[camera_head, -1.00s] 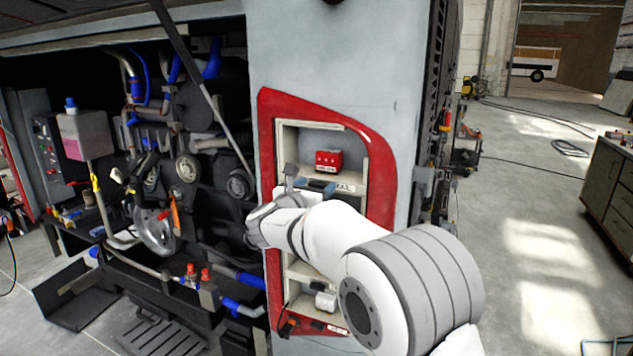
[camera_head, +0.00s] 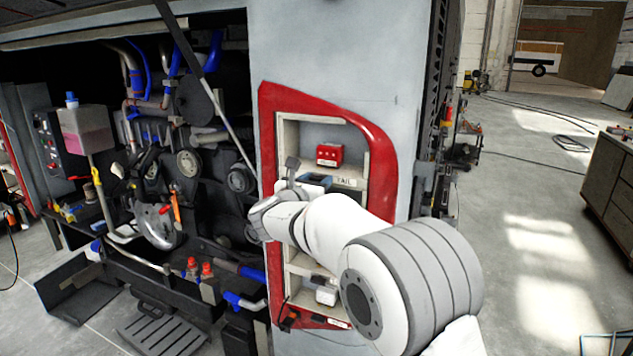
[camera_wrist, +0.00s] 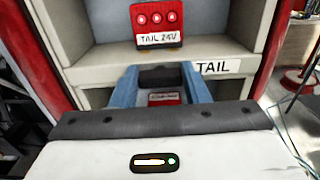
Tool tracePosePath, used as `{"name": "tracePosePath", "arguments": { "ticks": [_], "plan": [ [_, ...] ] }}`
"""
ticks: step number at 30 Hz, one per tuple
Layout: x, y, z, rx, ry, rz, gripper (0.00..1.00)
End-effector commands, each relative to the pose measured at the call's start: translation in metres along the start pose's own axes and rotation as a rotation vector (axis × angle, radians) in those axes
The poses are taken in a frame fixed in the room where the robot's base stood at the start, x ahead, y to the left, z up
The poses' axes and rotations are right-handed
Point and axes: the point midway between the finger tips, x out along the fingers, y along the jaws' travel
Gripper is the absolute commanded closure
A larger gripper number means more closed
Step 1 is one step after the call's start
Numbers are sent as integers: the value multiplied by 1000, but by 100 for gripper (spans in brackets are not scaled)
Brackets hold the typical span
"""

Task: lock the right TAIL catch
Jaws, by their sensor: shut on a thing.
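A red box labelled TAIL 24V (camera_wrist: 157,22) sits on a shelf in the cabinet; it also shows in the head view (camera_head: 329,155). A white TAIL label (camera_wrist: 218,67) is on the shelf edge below it, to the right. My gripper (camera_wrist: 160,80) has its two blue fingers on either side of a dark block (camera_wrist: 158,76) just under the red box, and is shut on it. A small red and grey part (camera_wrist: 163,98) shows lower down between the fingers. I cannot tell which part is the right catch. In the head view my gripper (camera_head: 313,182) is partly hidden by my arm.
A red frame (camera_head: 376,150) surrounds the cabinet opening. A lower compartment holds a white part (camera_head: 326,295), partly behind my arm. The open engine bay (camera_head: 185,150) with hoses lies to the left.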

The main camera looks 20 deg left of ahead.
Motion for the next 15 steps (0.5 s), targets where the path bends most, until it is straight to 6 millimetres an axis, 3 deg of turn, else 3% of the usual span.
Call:
{"name": "tracePosePath", "arguments": {
  "ticks": [8,15],
  "plan": [
    [0,1,-2,-86,-1,-1,81],
    [0,2,-2,-272,-2,-1,81]
  ]
}}
